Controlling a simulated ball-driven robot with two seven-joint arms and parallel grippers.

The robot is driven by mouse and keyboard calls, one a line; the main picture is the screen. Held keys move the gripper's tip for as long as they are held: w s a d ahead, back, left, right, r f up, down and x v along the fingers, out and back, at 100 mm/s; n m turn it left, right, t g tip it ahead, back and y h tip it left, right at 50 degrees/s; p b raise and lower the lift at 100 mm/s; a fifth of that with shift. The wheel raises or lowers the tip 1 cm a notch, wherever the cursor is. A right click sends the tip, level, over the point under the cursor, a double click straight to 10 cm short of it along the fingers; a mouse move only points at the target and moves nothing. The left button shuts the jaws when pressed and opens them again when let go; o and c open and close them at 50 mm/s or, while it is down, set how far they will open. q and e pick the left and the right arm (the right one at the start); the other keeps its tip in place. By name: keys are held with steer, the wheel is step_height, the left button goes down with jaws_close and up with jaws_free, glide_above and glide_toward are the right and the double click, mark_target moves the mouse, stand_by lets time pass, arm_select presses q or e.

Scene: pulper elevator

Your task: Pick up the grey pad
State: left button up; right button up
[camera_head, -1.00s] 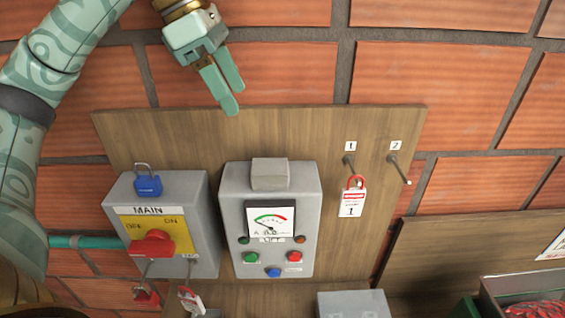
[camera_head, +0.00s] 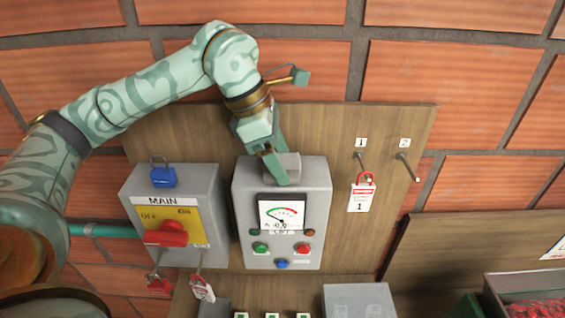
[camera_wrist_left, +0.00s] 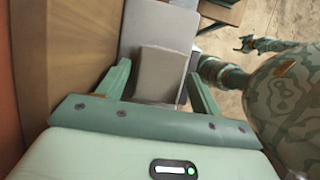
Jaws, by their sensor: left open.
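The grey pad (camera_head: 291,165) is a small grey block on top of the grey meter box (camera_head: 318,200). In the left wrist view the pad (camera_wrist_left: 160,72) lies between my two fingers. My left gripper (camera_head: 274,163) is open and reaches down over the top of the box, with one finger in front of the pad's left part. It also shows in the left wrist view (camera_wrist_left: 160,80), one finger on each side of the pad. I cannot tell whether the fingers touch it. My right gripper (camera_wrist_left: 246,44) shows small and far off at the upper right of that view.
The MAIN switch box (camera_head: 208,190) with a blue padlock (camera_head: 163,178) on top stands close left of the meter box. The wooden board (camera_head: 330,130) backs everything.

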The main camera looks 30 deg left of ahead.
arm_select(q)
steer(key=shift+c, duration=0.9)
steer(key=shift+s+a, duration=0.1)
steer(key=c, duration=0.8)
